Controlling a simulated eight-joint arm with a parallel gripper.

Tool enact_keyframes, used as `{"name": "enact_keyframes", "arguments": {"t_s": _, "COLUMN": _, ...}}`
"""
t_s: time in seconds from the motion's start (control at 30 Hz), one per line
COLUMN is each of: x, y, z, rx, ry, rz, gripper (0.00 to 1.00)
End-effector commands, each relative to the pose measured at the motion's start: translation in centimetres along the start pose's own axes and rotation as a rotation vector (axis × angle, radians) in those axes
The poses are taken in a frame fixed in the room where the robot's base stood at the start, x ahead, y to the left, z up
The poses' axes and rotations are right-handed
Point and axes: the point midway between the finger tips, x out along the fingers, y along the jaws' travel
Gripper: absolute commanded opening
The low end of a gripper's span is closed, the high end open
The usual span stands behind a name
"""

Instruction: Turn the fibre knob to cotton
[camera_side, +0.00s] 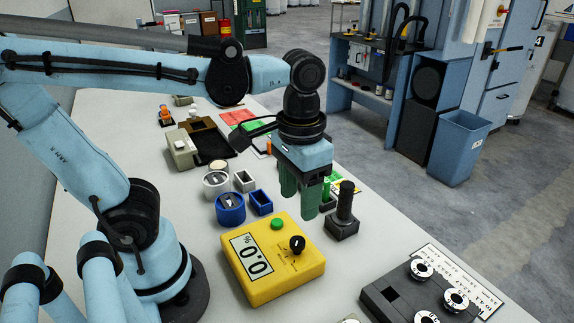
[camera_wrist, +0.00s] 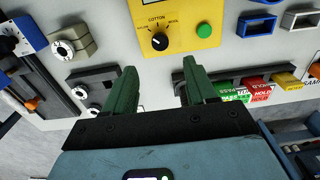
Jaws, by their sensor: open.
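The yellow meter (camera_side: 270,262) lies on the pale bench, its display reading 0.0 %. Its black fibre knob (camera_side: 297,243) is at the right of its face, beside a green button (camera_side: 277,224). In the wrist view the knob (camera_wrist: 160,42) sits below the printed word COTTON, with smaller labels to either side; its white mark seems to point up and left, away from COTTON. My gripper (camera_side: 300,206) hangs above the bench behind the meter, green fingers down. In the wrist view my gripper (camera_wrist: 160,72) is open and empty, its fingertips apart from the knob.
A black post on a square base (camera_side: 344,215) stands close right of my fingers. A dark box with white dials (camera_side: 385,300) is at the front right. Blue and white cups and small boxes (camera_side: 231,208) stand left of the gripper. Coloured stamps (camera_wrist: 258,88) lie near the right finger.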

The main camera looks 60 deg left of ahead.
Motion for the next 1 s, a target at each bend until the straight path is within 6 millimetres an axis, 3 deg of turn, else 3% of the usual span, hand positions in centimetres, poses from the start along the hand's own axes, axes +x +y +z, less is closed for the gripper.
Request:
{"name": "enact_keyframes", "arguments": {"t_s": 0.6, "x": 7.5, "y": 0.0, "z": -0.1, "rx": 0.001, "ry": 0.003, "rz": 0.001, "gripper": 0.56}}
{"name": "enact_keyframes", "arguments": {"t_s": 1.0, "x": 9.5, "y": 0.0, "z": 0.0, "rx": 0.001, "ry": 0.003, "rz": 0.001, "gripper": 0.56}}
